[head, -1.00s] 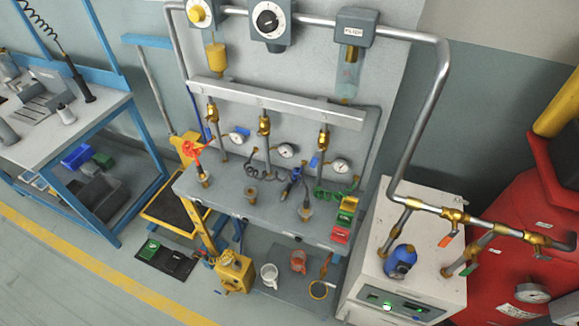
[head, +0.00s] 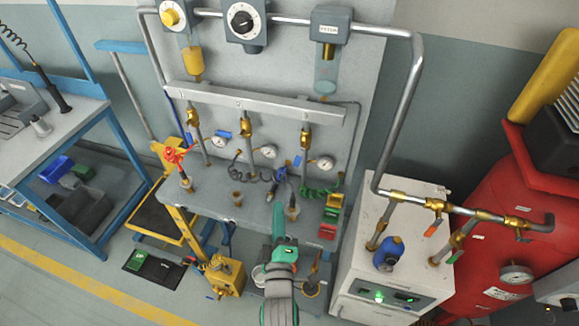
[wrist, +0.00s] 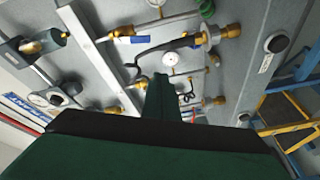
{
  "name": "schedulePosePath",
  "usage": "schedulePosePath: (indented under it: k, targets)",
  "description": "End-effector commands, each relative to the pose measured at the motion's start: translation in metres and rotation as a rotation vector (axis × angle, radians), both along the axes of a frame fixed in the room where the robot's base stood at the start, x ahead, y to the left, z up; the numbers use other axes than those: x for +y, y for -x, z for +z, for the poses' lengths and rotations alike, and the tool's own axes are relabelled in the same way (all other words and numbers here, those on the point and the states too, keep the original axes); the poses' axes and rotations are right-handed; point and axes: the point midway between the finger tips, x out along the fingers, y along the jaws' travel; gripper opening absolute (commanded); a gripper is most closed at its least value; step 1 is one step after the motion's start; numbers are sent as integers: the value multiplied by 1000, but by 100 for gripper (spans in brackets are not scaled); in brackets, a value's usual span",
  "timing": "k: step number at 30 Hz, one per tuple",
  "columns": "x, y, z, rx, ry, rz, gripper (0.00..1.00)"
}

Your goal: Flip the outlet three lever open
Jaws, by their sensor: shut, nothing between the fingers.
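The manifold bar (head: 255,103) runs across the back panel in the head view. The brass outlet valve at its right end (head: 305,138), which I take as outlet three, has a pipe running down. A small blue handle (head: 297,160) shows just left of it; its exact position is too small to tell. My gripper (head: 279,208) is in front of the bench, low and left of that valve, apart from it, pointing up. Its fingers are shut and empty. In the wrist view, the gripper (wrist: 160,80) points toward the manifold, with blue handles and brass valves beyond it.
Gauges, hoses and a green coil (head: 318,190) crowd the bench top. Stacked coloured bins (head: 331,215) stand at its right end. A white cabinet (head: 385,255) with brass pipework and a red tank (head: 500,220) stand to the right.

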Motion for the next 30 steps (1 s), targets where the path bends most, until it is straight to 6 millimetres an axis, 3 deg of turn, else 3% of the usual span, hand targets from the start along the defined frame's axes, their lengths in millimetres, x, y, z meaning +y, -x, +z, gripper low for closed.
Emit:
schedulePosePath:
  k: [3,9,17,30]
  targets:
    - [2,-27,23,-27,92,-4,0]
    - [2,-46,38,-40,172,-12,0]
    - [2,-69,42,-44,180,-12,0]
    - [4,-140,47,-43,179,-12,0]
